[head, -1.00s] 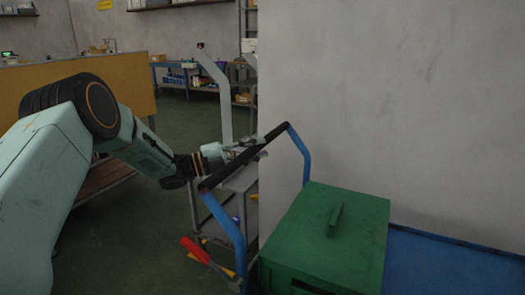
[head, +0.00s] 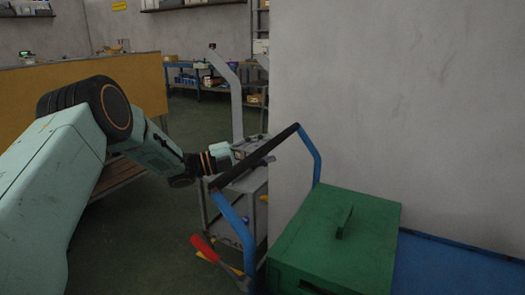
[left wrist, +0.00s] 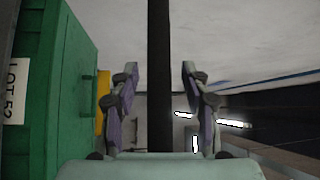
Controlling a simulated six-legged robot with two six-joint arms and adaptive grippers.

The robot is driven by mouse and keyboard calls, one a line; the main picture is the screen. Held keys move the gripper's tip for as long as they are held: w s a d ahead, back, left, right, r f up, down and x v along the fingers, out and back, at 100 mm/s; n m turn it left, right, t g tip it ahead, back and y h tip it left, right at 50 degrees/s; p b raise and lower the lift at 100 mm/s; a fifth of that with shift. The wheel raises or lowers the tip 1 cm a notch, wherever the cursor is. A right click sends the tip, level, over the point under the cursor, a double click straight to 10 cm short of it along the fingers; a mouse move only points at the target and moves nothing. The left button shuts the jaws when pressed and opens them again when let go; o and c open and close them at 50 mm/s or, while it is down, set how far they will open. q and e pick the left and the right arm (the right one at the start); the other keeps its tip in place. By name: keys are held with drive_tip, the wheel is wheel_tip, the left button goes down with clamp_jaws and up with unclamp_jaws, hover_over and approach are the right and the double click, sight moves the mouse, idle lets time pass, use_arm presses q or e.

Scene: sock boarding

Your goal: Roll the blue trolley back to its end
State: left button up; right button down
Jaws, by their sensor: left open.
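The blue trolley (head: 455,268) stands at the lower right beside a pale wall. Its push handle has blue uprights and a black bar (head: 268,150), slanting across the middle of the head view. My left gripper (head: 250,158) is at the black bar. In the left wrist view its two fingers (left wrist: 160,100) are apart, and the bar (left wrist: 159,45) runs between them with a gap on each side. The gripper is open and not closed on the bar. My right gripper is not in view.
A green box (head: 345,235) with a lid handle sits on the trolley; its side shows in the wrist view (left wrist: 70,85). A red-handled lever (head: 205,249) is low by the left upright. A grey cart (head: 258,185) stands behind. Green floor (head: 140,240) is clear at left.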

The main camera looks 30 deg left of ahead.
use_arm(q)
drive_tip(key=shift+d, duration=0.1)
drive_tip(key=shift+s+a, duration=0.25)
drive_tip(key=shift+a, duration=0.2)
drive_tip(key=v, duration=1.1)
